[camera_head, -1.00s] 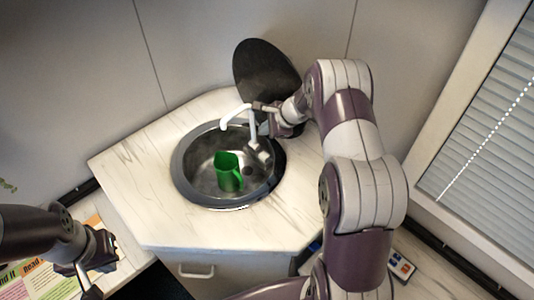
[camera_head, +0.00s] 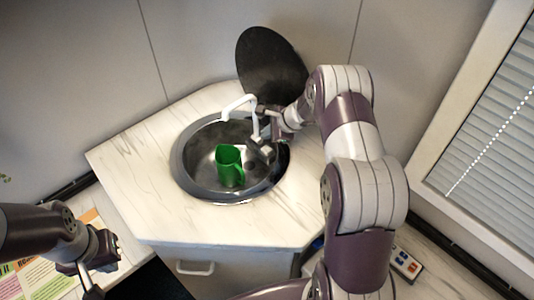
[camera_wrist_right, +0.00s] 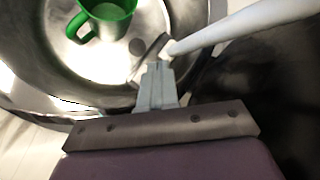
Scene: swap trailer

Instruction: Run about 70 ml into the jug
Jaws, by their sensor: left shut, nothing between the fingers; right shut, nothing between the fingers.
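My left gripper (camera_head: 92,284) is shut and empty, well left of the sink.
A dark round lid (camera_head: 272,66) stands raised behind the sink. The pale marbled counter (camera_head: 230,228) is clear in front and at left. A leaflet (camera_head: 45,275) lies at lower left, partly behind my left arm. A window blind (camera_head: 495,130) is at right.

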